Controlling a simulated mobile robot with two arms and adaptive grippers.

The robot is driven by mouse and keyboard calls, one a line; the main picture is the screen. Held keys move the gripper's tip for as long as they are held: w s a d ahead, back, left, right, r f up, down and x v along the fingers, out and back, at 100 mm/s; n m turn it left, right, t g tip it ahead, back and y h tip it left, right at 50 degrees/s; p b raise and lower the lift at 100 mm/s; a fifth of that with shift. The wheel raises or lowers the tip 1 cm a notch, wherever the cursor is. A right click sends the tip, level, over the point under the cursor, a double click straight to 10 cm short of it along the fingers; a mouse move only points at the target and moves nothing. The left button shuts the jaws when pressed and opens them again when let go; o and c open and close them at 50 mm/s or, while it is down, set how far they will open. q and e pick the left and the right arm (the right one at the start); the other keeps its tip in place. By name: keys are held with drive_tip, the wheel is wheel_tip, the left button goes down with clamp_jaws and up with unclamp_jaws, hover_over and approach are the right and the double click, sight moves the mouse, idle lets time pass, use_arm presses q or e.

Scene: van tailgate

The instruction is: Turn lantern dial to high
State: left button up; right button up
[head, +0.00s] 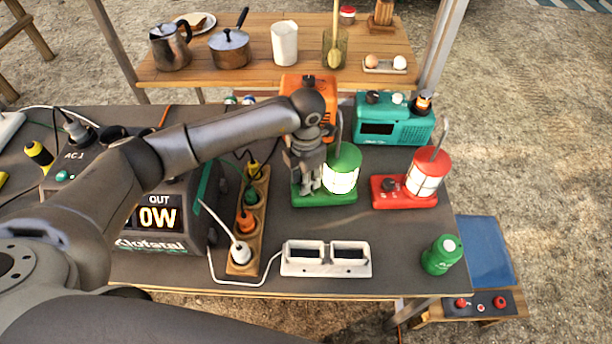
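A green lantern (343,173) stands upright on the dark table, with a pale lamp body on a green base. A red lantern (426,176) stands to its right; a dark dial (389,185) shows on the left part of its base. My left gripper (308,188) points down at the left part of the green lantern's base. It covers that spot, so any dial there is hidden. I cannot tell whether its fingers touch anything or are closed. My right gripper is not in view.
A power station (158,218) reading 0W stands left. A wooden power strip (245,215) with plugs and cords lies beside it. An orange device (309,88) and a teal radio (393,122) stand behind. A white double holder (326,259) and a green bottle (441,254) are in front.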

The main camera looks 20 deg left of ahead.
use_arm(q)
drive_tip(key=c, duration=0.4)
drive_tip(key=shift+f+m+b, duration=0.15)
drive_tip(key=shift+m+b, duration=0.25)
drive_tip(key=shift+b, duration=0.2)
drive_tip(key=shift+m, duration=0.3)
drive_tip(key=shift+r, duration=0.2)
drive_tip(key=o, duration=1.1)
wheel_tip(320, 180, up, 12)
